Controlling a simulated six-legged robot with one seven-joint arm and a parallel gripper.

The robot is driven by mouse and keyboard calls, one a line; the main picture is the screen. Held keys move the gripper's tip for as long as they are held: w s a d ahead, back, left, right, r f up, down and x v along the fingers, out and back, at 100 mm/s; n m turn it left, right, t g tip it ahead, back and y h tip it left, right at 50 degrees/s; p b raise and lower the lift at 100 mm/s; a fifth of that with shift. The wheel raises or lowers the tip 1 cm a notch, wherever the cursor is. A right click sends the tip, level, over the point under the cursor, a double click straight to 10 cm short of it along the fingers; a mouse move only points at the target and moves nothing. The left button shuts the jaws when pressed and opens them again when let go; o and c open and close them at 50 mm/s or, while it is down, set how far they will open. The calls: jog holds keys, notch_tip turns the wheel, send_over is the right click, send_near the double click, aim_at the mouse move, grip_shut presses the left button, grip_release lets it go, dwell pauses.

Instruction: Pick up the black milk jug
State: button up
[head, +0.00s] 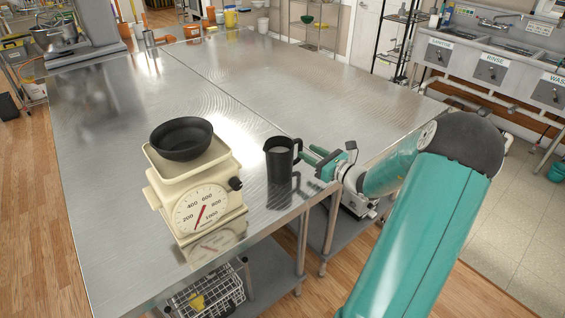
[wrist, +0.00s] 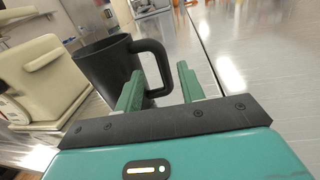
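The black milk jug (head: 279,160) stands upright on the steel table near its front edge, just right of the kitchen scale, with its handle facing right toward my gripper. My gripper (head: 312,158) is at the jug's right side, at about handle height. In the wrist view the jug (wrist: 106,70) is ahead and left, and its handle (wrist: 158,66) reaches toward my gripper (wrist: 160,82). The two green fingers are apart, with the lower part of the handle at or between their tips. Whether they touch the handle cannot be told.
A cream kitchen scale (head: 203,208) with a black bowl (head: 181,138) on its pan stands close to the jug's left. The steel table (head: 300,85) behind is clear. A wire basket (head: 207,297) sits on the shelf below. Sinks (head: 490,72) line the right wall.

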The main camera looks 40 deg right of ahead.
aim_at(300, 148)
jog(key=w, duration=0.4)
jog(key=shift+w+a+f, duration=0.15)
jog(key=shift+w+f, duration=0.05)
jog(key=shift+f, duration=0.2)
jog(key=shift+w, duration=0.4)
jog(key=shift+a, duration=0.1)
jog(key=shift+c, duration=0.5)
grip_shut()
